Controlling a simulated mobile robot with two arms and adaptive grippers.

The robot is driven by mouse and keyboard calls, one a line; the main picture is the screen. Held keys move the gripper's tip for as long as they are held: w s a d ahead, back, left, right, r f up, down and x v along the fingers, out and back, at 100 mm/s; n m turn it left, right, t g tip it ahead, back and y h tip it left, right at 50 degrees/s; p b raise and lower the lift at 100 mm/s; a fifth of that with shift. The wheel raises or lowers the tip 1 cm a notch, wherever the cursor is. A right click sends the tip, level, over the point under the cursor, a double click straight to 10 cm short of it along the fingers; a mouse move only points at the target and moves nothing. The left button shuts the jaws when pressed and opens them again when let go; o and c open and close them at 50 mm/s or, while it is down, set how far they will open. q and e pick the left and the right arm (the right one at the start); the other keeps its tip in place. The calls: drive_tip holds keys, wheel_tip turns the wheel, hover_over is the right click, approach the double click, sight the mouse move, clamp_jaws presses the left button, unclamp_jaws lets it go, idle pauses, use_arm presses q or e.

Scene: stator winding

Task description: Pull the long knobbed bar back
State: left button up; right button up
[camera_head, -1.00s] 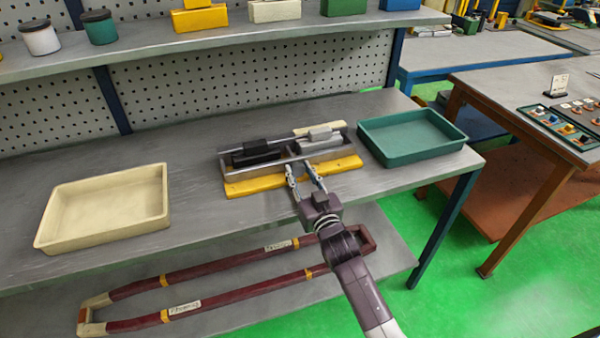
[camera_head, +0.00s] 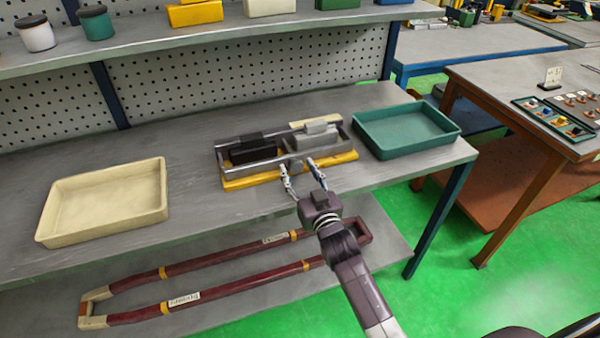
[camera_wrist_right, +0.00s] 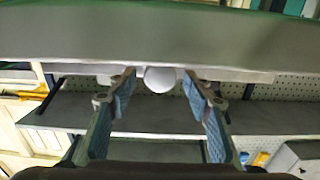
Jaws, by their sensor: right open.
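The fixture (camera_head: 222,160) is a grey metal frame with a black block (camera_head: 252,149) and a light grey block (camera_head: 315,135), on a yellow base (camera_head: 255,181). A slim metal bar (camera_head: 265,132) runs along its far side. My right gripper (camera_head: 299,169) is open at the frame's near edge, fingers pointing at it. In the right wrist view, a round pale knob (camera_wrist_right: 160,79) shows between and just beyond the open fingertips (camera_wrist_right: 160,86), with a gap on each side. The rest of its bar is hidden behind it. My left gripper is out of view.
A green tray (camera_head: 457,145) stands right of the fixture and a cream tray (camera_head: 160,207) to the left on the grey bench (camera_head: 195,195). Bench space between the cream tray and fixture is clear. A dark red loop (camera_head: 225,262) lies on the lower shelf.

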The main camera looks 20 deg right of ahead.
drive_tip(key=s, duration=1.2)
drive_tip(key=shift+d, duration=0.2)
drive_tip(key=s+a+f+g, duration=0.1)
drive_tip(key=s+f+g, duration=0.25)
drive_tip(key=f, duration=0.85)
drive_tip(key=s+f+n+g, duration=0.15)
drive_tip(key=s+f, duration=0.35)
drive_tip(key=f, duration=0.6)
drive_tip(key=s+a+f+m+g, duration=0.1)
drive_tip(key=s+f+g, duration=0.25)
drive_tip(key=f, duration=0.85)
drive_tip(key=s+d+f+g, duration=0.1)
drive_tip(key=s+f+g, duration=0.1)
drive_tip(key=s+f, duration=0.4)
drive_tip(key=s+d+f+n+g, duration=0.1)
drive_tip(key=s+f, duration=0.6)
drive_tip(key=s, duration=1)
drive_tip(key=s+d+f+g, duration=0.3)
drive_tip(key=s+f+g, duration=0.2)
drive_tip(key=s, duration=0.6)
wheel_tip(320, 180, down, 2)
drive_tip(key=shift+s+f+h, duration=0.1)
drive_tip(key=shift+s+h, duration=0.2)
drive_tip(key=shift+s, duration=0.05)
